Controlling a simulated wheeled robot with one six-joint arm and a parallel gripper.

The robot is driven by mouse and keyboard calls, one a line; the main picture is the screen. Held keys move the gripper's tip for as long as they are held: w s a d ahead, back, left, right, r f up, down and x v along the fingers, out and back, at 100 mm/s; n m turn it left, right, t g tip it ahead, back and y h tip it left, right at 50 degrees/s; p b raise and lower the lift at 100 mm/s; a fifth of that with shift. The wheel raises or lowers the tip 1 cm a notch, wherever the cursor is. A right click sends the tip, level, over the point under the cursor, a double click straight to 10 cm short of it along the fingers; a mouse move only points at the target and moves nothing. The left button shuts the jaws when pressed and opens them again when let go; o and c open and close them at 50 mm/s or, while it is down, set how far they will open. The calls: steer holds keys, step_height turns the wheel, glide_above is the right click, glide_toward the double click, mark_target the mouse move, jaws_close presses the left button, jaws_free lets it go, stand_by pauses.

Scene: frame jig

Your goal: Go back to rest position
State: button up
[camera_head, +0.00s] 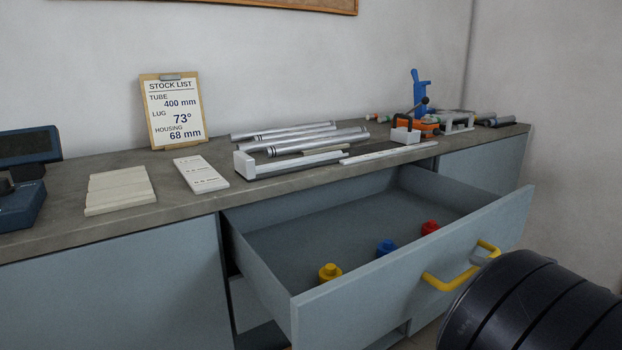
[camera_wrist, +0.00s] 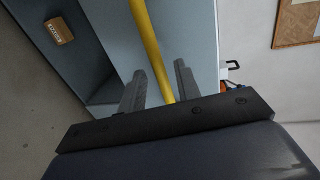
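The drawer (camera_head: 375,300) of the grey-blue cabinet is pulled out. Its yellow bar handle (camera_head: 440,283) is on the front panel, and my dark arm end reaches it from the lower right. In the wrist view, the yellow handle (camera_wrist: 149,42) runs between the two fingers of my gripper (camera_wrist: 158,70). The fingers stand apart, with gaps visible beside the bar, so my gripper looks open around the handle. In the head view the fingers are mostly hidden by my arm.
A yellow (camera_head: 330,272), a blue (camera_head: 386,247) and a red (camera_head: 430,228) knobbed piece sit in the drawer. The worktop (camera_head: 110,225) above holds metal tubes (camera_head: 318,140), a stock list clipboard (camera_head: 173,112) and tools. A cardboard box (camera_wrist: 59,31) shows in the wrist view.

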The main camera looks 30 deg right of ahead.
steer(key=shift+x, duration=1.25)
steer(key=shift+w, duration=0.6)
